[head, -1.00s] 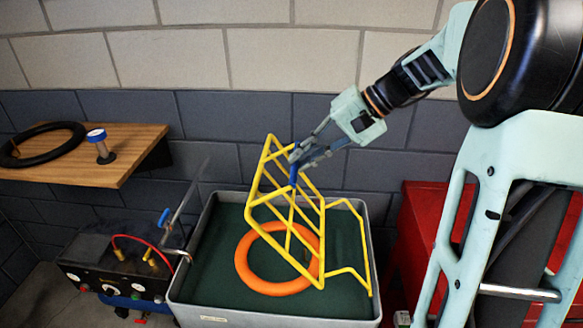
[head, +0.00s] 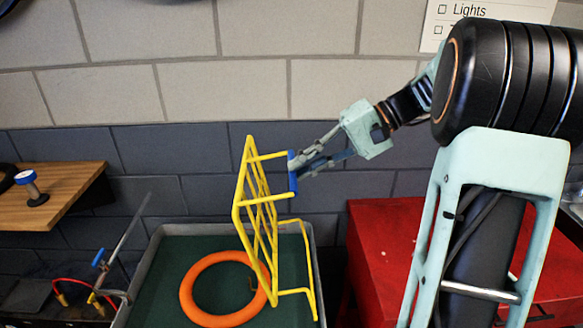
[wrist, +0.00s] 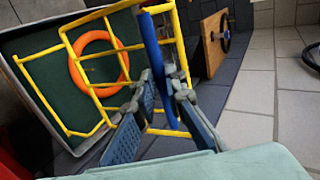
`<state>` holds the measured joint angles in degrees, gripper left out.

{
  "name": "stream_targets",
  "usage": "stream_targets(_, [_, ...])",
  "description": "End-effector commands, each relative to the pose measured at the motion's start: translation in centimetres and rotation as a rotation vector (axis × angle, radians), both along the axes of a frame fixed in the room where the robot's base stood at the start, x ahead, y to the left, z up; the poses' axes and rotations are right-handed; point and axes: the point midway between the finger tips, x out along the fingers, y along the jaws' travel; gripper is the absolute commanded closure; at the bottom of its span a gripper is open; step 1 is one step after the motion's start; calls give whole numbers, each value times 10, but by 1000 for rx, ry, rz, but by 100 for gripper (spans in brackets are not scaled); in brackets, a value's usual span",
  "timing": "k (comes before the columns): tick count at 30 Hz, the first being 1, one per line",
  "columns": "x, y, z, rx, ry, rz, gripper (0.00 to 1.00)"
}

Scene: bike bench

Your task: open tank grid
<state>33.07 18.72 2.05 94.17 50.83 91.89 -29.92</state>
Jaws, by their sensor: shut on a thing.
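The yellow tank grid (head: 242,205) stands raised, nearly upright, over the right part of the grey tank (head: 140,285). A blue handle (head: 292,172) is on the grid's right side near its top. My gripper (head: 297,170) is shut on this blue handle, reaching it from the right. In the wrist view the blue handle (wrist: 154,70) runs between the fingers, beside the yellow bars (wrist: 183,60). An orange ring (head: 190,290) lies in the tank and is partly behind the bars.
A red cabinet (head: 390,235) stands right of the tank. A wooden shelf (head: 65,205) with a blue-capped item (head: 27,178) is at the left. A metal rod with a blue knob (head: 98,257) rises by the tank's left edge.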

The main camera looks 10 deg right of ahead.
Motion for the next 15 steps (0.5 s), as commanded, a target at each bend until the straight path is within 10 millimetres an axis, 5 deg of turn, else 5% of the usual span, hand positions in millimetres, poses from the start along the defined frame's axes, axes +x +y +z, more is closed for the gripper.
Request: stream_targets(15, [-6, -24, -10, -8, 17, -6, 100])
